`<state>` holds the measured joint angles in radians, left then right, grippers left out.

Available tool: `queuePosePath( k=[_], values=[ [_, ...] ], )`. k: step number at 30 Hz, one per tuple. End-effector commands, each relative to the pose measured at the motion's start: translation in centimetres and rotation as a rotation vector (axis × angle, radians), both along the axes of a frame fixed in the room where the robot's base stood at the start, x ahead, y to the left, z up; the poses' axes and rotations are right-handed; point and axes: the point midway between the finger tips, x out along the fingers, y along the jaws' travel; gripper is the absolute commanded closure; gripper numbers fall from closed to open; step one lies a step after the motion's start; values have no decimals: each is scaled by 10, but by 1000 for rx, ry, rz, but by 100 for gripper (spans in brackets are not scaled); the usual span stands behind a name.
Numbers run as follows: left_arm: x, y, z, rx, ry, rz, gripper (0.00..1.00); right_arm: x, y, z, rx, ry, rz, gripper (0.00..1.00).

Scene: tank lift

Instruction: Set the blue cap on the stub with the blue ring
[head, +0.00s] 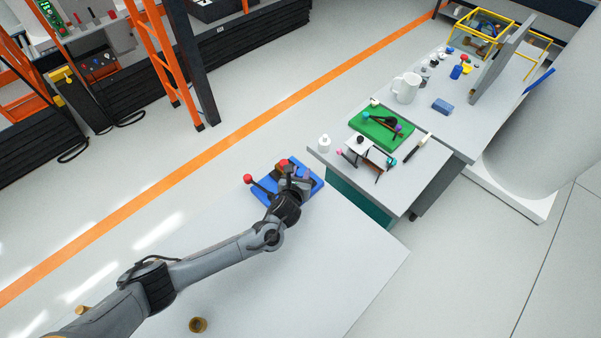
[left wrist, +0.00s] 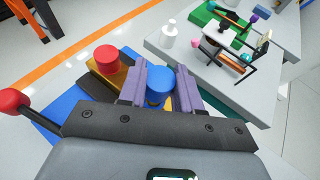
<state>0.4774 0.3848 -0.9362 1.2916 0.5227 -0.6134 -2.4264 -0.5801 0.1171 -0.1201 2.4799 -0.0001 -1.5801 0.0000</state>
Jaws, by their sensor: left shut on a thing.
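My left gripper (head: 296,176) is over the blue board (head: 318,190) at the far edge of the near table. In the left wrist view its two purple fingers (left wrist: 162,88) are shut on the blue cap (left wrist: 160,78), which stands upright between them. What is under the cap is mostly hidden by the cap and the gripper, so I cannot tell whether it touches a stub. I cannot make out a blue ring. A red cap (left wrist: 106,57) sits left of the fingers, above a gold-coloured block (left wrist: 112,82). My right gripper is not in view.
A lever with a red ball (head: 248,178) sticks out left of the board; the ball (left wrist: 12,100) is close to my gripper's left side. A white bottle (head: 324,143) and a cluttered side table stand beyond. The near table (head: 340,265) is bare at the right.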

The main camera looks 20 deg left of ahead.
Motion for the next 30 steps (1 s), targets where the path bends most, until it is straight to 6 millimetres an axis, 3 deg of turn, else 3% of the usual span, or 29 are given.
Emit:
queuePosePath(
  k=[30],
  values=[
    [0, 0, 0, -1, 1, 0, 95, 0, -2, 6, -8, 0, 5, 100]
  ],
)
